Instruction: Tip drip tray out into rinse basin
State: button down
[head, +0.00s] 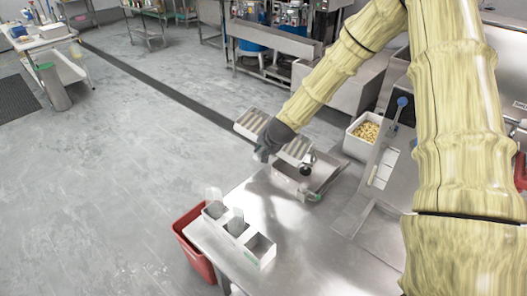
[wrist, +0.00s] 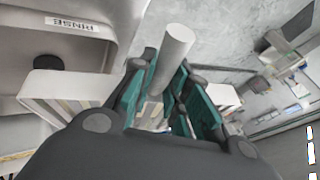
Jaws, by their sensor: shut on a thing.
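The drip tray (head: 248,122) is a pale, shallow tray with slats, and its white body also shows behind the fingers in the wrist view (wrist: 55,88). My gripper (head: 267,146) is shut on the tray's round grey handle (wrist: 174,50), between its green finger pads (wrist: 160,90). The tray is off the table, beside and partly over the rinse basin (head: 325,182), and looks tilted. The basin is a metal sink with a RINSE label (wrist: 76,26) on it in the wrist view. My gripper hides the middle of the tray, and its contents cannot be told.
A black-and-metal round part (head: 307,163) shows at the basin. A white bin of beans (head: 365,131) and a metal machine with a blue-knobbed lever (head: 402,102) stand to the right. A white holder with cups (head: 238,232) is at the table's front left, near a red bin (head: 190,240).

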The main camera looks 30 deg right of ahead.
jog(key=shift+t+b, duration=0.4)
jog(key=shift+b, duration=0.75)
jog(key=shift+r, duration=0.1)
jog(key=shift+s+r+p, duration=0.25)
jog(key=shift+r+p, duration=0.05)
jog(key=shift+f+b, duration=0.1)
jog(key=shift+b, duration=0.3)
jog(key=shift+m+t+y+b, duration=0.3)
jog(key=shift+t+y+b, duration=0.3)
jog(key=shift+b, duration=1.2)
jog(key=shift+s+d+r+p, duration=0.15)
jog(key=shift+r+p, duration=0.15)
jog(key=shift+r, duration=0.2)
jog(key=shift+f+b, duration=0.15)
jog(key=shift+b, duration=0.35)
jog(key=shift+t+y+b, duration=0.3)
jog(key=shift+t+b, duration=0.3)
jog(key=shift+b, duration=1.05)
